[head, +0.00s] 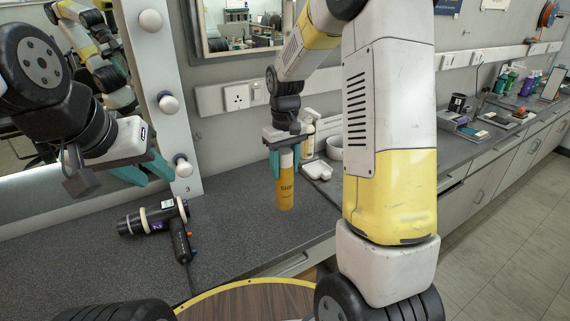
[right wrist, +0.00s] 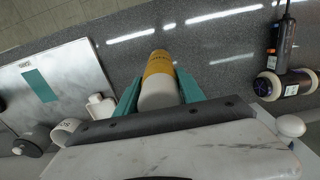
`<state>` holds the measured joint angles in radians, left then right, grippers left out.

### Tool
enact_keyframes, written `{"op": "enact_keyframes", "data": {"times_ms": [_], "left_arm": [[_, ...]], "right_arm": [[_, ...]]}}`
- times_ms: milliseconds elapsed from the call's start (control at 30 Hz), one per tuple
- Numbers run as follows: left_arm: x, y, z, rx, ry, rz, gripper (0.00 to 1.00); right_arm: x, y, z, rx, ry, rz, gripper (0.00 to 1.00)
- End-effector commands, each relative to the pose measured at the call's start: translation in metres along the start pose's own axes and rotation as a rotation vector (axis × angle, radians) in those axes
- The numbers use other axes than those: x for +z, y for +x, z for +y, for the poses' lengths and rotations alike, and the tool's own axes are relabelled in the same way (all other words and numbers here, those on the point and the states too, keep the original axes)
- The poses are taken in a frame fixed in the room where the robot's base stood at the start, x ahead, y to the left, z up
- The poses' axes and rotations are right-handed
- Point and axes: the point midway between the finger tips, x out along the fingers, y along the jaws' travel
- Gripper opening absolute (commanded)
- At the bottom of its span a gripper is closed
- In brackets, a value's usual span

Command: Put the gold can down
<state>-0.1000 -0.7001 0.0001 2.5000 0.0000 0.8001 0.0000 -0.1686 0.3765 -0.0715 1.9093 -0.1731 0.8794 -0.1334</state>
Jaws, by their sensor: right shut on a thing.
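The gold can (head: 285,192) is a tall yellow-gold cylinder with a white top and dark lettering. My right gripper (head: 284,155) is shut on its upper part, with a teal finger on each side. The can is upright, its base at or just above the grey counter (head: 235,212); I cannot tell whether it touches. The right wrist view shows the can (right wrist: 159,75) between the teal fingers of the right gripper (right wrist: 155,95). My left gripper (head: 146,172) hangs at the left in front of the mirror, with no object seen in it; its finger gap is unclear.
A black hair dryer (head: 150,220) lies on the counter left of the can. A white spray bottle (head: 308,140), a white bowl (head: 335,148) and a small white item (head: 320,171) are behind and right of it. The bulb mirror frame (head: 158,60) stands at the left. Counter around the can is clear.

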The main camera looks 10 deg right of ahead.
Motion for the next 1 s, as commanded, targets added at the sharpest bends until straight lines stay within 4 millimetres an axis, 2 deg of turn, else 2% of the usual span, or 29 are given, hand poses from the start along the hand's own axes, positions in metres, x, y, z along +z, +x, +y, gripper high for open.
{"op": "enact_keyframes", "data": {"times_ms": [100,433,633,967,1000], "left_arm": [[0.000,0.000,0.000,0.000,0.000,0.000,0.36],[0.000,0.000,0.000,0.000,0.000,0.000,0.36],[0.000,0.000,0.000,0.000,0.000,0.000,0.36],[0.000,0.000,0.000,0.000,0.000,0.000,0.36],[0.000,0.000,0.000,0.000,0.000,0.000,0.36]], "right_arm": [[-0.005,0.002,0.021,0.000,0.002,-0.001,0.00],[-0.013,0.006,0.047,0.001,0.000,-0.001,0.00],[-0.012,0.038,0.044,0.000,-0.002,-0.003,0.00],[-0.012,0.041,0.044,0.000,-0.001,0.000,0.00],[-0.012,0.042,0.044,0.000,-0.001,-0.001,0.48]]}}
